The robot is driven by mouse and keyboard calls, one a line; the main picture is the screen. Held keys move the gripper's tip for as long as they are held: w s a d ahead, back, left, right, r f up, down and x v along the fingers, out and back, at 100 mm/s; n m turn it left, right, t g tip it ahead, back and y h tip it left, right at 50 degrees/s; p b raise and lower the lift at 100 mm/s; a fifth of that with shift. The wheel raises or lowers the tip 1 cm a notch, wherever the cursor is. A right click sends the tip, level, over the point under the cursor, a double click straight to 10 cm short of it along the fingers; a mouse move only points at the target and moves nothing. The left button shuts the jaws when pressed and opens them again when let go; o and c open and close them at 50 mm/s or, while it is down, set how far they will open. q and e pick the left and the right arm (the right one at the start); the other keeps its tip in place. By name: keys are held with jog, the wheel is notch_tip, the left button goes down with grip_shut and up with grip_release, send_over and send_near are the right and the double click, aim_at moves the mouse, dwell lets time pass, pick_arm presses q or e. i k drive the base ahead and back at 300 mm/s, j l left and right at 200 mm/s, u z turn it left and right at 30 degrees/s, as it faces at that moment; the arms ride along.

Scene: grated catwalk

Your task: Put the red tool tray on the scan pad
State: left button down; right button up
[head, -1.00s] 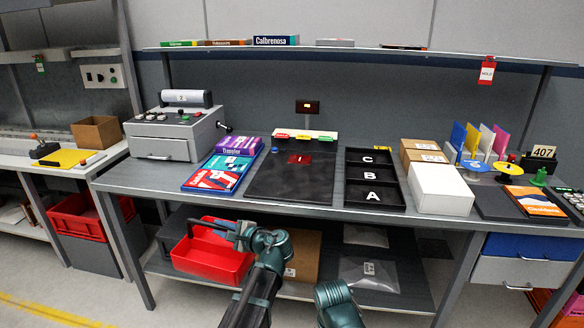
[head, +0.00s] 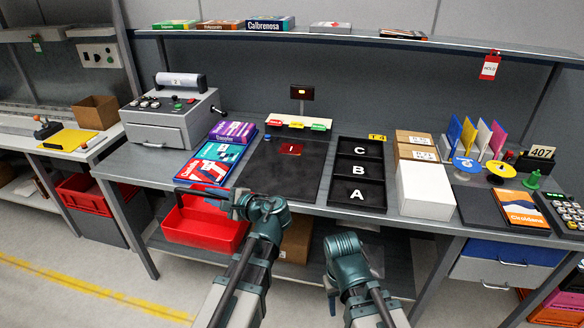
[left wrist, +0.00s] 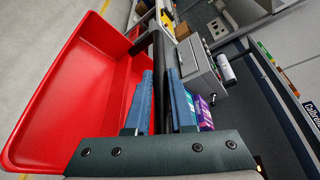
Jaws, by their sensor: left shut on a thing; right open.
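The red tool tray (head: 205,231) hangs in front of the bench, its top about level with the bench's front edge in the head view. My left gripper (head: 205,197) is shut on the tray's dark handle bar. In the left wrist view the tray (left wrist: 75,85) fills the left side, with the bar between the blue fingers (left wrist: 160,103). The tray looks empty where I see inside. The scan pad seems to be the black mat (head: 270,185) with a small red mark, bare on the bench. My right gripper (head: 331,298) is low at the bottom, partly hidden, and empty.
Purple and blue-red boxes (head: 210,163) lie left of the pad. A black tray lettered C, B, A (head: 360,173) stands right of it, then a white box (head: 425,190). A grey machine (head: 170,125) is further left. A shelf (head: 350,38) runs above.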

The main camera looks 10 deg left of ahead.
aim_at(279, 176)
jog(key=i+l, duration=0.25)
jog(key=l, duration=0.2)
jog(key=i+l, duration=0.2)
jog(key=l, duration=0.2)
jog(key=i+l, duration=0.25)
jog(key=l, duration=0.2)
